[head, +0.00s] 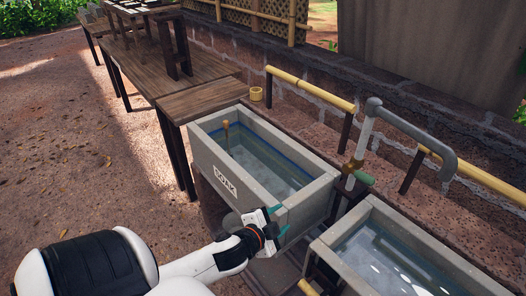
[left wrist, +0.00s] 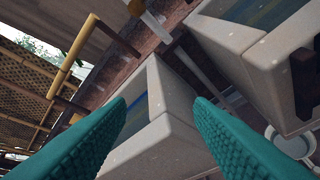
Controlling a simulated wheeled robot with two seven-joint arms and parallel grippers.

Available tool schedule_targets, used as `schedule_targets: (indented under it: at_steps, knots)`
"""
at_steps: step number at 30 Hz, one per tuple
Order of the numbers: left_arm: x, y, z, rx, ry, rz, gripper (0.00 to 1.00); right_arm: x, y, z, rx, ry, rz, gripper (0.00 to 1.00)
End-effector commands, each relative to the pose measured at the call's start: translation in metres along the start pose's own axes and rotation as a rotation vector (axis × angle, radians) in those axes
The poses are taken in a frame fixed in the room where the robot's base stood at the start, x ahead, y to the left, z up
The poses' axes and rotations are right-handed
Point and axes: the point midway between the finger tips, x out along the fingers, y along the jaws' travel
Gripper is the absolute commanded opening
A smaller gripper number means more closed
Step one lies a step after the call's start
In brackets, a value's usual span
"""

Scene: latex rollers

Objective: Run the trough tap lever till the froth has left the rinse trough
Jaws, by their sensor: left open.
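The rinse trough (head: 448,254), a grey stone basin at lower right, holds water with pale patches that look like froth. The grey tap pipe (head: 412,128) rises between the two troughs and bends over toward it. A green lever (head: 364,178) sticks out low on the tap, near a brass-coloured fitting. My left gripper (head: 280,220) has teal fingers, spread apart and empty. It is by the near corner of the other trough, short of the lever. In the left wrist view the open fingers (left wrist: 160,101) frame a pale trough corner. My right gripper is not in view.
The labelled soak trough (head: 198,150) holds water and an upright wooden stick (head: 226,136). Wooden tables (head: 175,72) stand behind it. A yellow bamboo rail (head: 310,89) and low brick wall run behind the troughs. Open ground lies at left.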

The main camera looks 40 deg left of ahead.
Motion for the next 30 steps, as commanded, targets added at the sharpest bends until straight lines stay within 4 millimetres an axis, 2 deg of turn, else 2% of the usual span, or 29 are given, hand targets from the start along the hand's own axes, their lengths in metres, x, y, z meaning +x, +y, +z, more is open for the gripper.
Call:
schedule_targets:
  at_steps: [7,18,24,27,30]
  knots:
    - [-0.008,-0.019,-0.012,-0.092,0.105,-0.04,0.48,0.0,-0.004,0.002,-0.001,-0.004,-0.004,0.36]
    - [-0.01,-0.022,-0.014,-0.106,0.124,-0.048,0.48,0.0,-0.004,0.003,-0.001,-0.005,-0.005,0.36]
    - [-0.01,-0.022,-0.014,-0.103,0.123,-0.047,0.15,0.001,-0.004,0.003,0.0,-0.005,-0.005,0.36]
    - [-0.007,-0.024,-0.009,-0.042,0.11,-0.05,0.0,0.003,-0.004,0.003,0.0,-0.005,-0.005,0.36]
    - [-0.002,-0.029,0.005,0.145,0.074,-0.054,0.0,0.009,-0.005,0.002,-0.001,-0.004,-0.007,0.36]
